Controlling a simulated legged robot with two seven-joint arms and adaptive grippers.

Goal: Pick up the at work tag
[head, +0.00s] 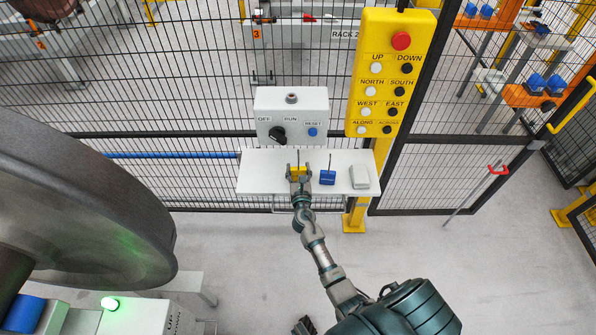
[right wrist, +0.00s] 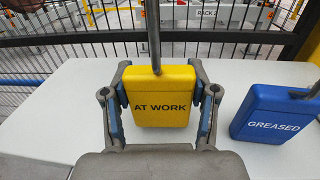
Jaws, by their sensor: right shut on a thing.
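The yellow at work tag (right wrist: 160,97) stands upright on the white shelf (right wrist: 55,110), its lettering facing the right wrist camera. A grey stem rises from its top. My right gripper (right wrist: 163,92) is shut on the tag, one finger against each side. In the head view the tag (head: 298,171) shows small between the fingers of my right gripper (head: 299,172), above the left part of the shelf (head: 255,180). I cannot tell whether the tag's base touches the shelf.
A blue greased tag (right wrist: 275,113) stands just right of the yellow one, and a white block (head: 360,177) sits at the shelf's right end. A switch box (head: 290,117) and a yellow button panel (head: 390,75) are behind, on the mesh fence. A large wheel (head: 80,200) fills the left.

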